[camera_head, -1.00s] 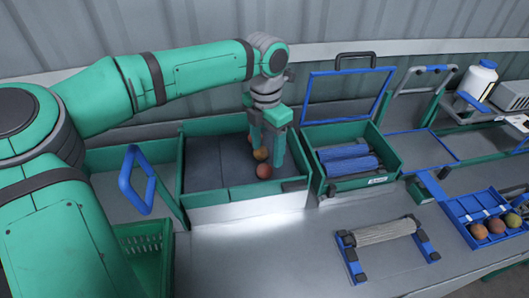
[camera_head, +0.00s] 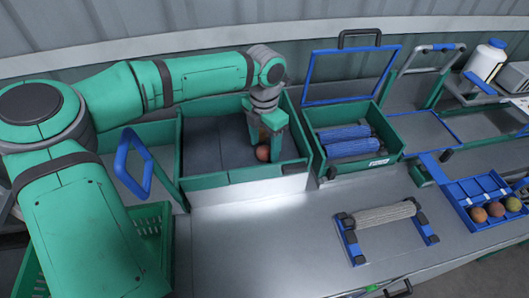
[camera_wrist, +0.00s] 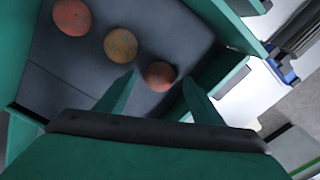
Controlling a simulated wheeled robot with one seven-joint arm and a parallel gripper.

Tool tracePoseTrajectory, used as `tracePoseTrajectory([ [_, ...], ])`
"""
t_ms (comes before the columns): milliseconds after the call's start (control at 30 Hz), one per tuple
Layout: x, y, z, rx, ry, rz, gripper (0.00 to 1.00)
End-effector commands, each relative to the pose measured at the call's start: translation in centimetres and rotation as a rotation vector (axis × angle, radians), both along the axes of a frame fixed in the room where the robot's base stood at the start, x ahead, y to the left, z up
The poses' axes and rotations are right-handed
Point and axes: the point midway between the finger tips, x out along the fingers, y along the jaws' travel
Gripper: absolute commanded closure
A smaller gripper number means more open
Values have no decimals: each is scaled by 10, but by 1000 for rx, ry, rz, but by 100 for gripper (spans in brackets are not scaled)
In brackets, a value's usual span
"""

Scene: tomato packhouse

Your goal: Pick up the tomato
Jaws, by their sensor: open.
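Three round tomatoes lie in a row on the dark floor of a green-walled bin, as my wrist view shows: a red one (camera_wrist: 72,17), an orange-brown one (camera_wrist: 120,45) and a reddish one (camera_wrist: 159,76) nearest my gripper. My gripper (camera_wrist: 160,84) is open, pointing down into the bin (camera_head: 205,181). In the wrist view the nearest tomato appears between the two fingertips; I cannot tell whether they touch it. In the head view a reddish tomato (camera_head: 262,153) shows at my gripper (camera_head: 266,147), and the other two are hidden behind it.
The bin's green walls stand close around my gripper. To the right is a green box (camera_head: 388,157) with blue rollers and a raised blue-framed lid (camera_head: 350,75). A roller stand (camera_head: 384,214) and a blue tray (camera_head: 460,190) with several fruits stand further right. A green basket (camera_head: 152,222) is at left.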

Motion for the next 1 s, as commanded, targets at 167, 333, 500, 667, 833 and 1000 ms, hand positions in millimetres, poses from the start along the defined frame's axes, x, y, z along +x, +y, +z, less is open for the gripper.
tracePoseTrajectory([
  [167,0,0,-20,0,1,-1,39],
  [333,0,0,-21,0,0,-1,39],
  [500,0,0,-21,0,0,-1,68],
  [667,0,0,-21,0,0,-1,72],
  [833,0,0,-21,0,0,-1,72],
  [1000,0,0,-15,1,-1,0,72],
])
